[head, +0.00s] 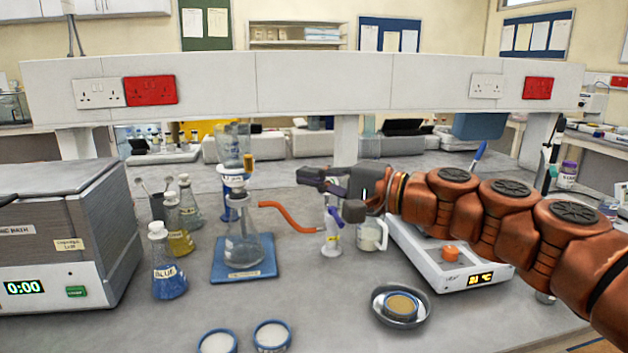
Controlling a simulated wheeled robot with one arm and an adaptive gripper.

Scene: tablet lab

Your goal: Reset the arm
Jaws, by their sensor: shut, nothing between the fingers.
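My arm reaches in from the right edge of the head view, stretched leftward above the bench. My gripper (322,192) is at its left end, above the middle of the bench and pointing left. Its dark fingers are shut with nothing between them. It hangs over a small white bottle (332,232) and a glass beaker (372,236), and partly hides the bottle's top. I cannot tell how much height separates them.
A filter flask (243,240) with an orange hose (290,217) stands left of my gripper. A water bath (60,240) and stoppered bottles (168,265) are further left. A hotplate (445,262) sits under my arm. A metal dish (401,306) and two white tubs (271,336) are in front.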

